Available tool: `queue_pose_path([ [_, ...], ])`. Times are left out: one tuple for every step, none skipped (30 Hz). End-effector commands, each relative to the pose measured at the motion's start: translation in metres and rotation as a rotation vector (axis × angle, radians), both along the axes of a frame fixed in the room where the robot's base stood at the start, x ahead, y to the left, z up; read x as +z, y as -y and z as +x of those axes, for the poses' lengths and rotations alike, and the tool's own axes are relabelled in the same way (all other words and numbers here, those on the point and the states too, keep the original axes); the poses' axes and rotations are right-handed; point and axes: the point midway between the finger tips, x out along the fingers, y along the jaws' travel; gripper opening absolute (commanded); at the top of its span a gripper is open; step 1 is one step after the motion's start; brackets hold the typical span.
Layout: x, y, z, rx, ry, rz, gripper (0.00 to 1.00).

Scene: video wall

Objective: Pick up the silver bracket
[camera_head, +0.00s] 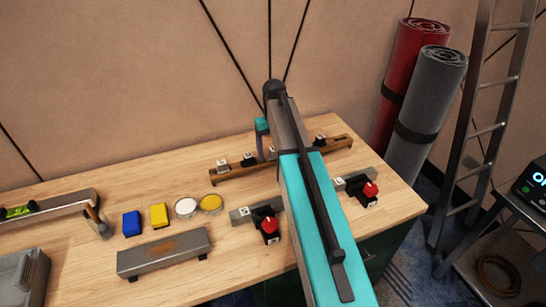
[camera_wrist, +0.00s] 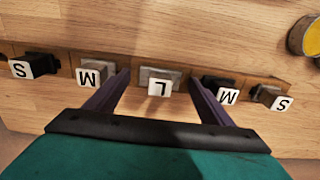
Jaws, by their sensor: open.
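A wooden rack (camera_wrist: 58,66) holds a row of blocks with white letter tags. The silver bracket, tagged L (camera_wrist: 158,78), is in the middle of the row, between the fingers of my gripper (camera_wrist: 159,80). Both purple fingers are spread apart, one on each side of it; I cannot tell whether they touch it. Another grey piece tagged M (camera_wrist: 90,74) stands just left of the left finger. In the head view the rack (camera_head: 232,174) shows at the back of the bench, and my arm hides its middle.
Black M (camera_wrist: 221,88) is close beside the right finger. S-tagged pieces (camera_wrist: 34,66) (camera_wrist: 270,96) stand at the rack's ends. On the bench (camera_head: 95,240) are red-knobbed pieces (camera_head: 268,228), yellow (camera_head: 159,215) and blue blocks (camera_head: 131,223), round tins (camera_head: 187,207) and a grey bar (camera_head: 163,253).

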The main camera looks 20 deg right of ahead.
Motion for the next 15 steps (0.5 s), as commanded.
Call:
queue_pose_path([
  [0.0001, 0.0001, 0.0000, 0.000, 0.000, 0.000, 0.75],
  [0.0001, 0.0002, 0.0000, 0.000, 0.000, 0.000, 0.75],
  [0.0001, 0.0002, 0.0000, 0.000, 0.000, 0.000, 0.75],
  [0.0001, 0.0002, 0.0000, 0.000, 0.000, 0.000, 0.75],
  [0.0001, 0.0003, 0.0000, 0.000, 0.000, 0.000, 0.75],
  [0.0001, 0.0003, -0.0001, 0.000, 0.000, 0.000, 0.75],
  [0.0001, 0.0003, -0.0001, 0.000, 0.000, 0.000, 0.75],
  [0.0002, 0.0003, -0.0001, 0.000, 0.000, 0.000, 0.75],
  [0.0001, 0.0004, -0.0001, 0.000, 0.000, 0.000, 0.75],
  [0.0001, 0.0003, -0.0001, 0.000, 0.000, 0.000, 0.70],
  [0.0001, 0.0004, -0.0001, -0.001, 0.000, 0.000, 0.65],
  [0.0001, 0.0004, 0.0000, -0.001, 0.000, 0.000, 0.58],
  [0.0001, 0.0004, 0.0000, -0.001, 0.000, 0.000, 0.53],
  [0.0001, 0.0004, 0.0000, -0.001, 0.000, 0.000, 0.48],
  [0.0002, 0.0005, 0.0000, -0.001, 0.000, 0.000, 0.41],
])
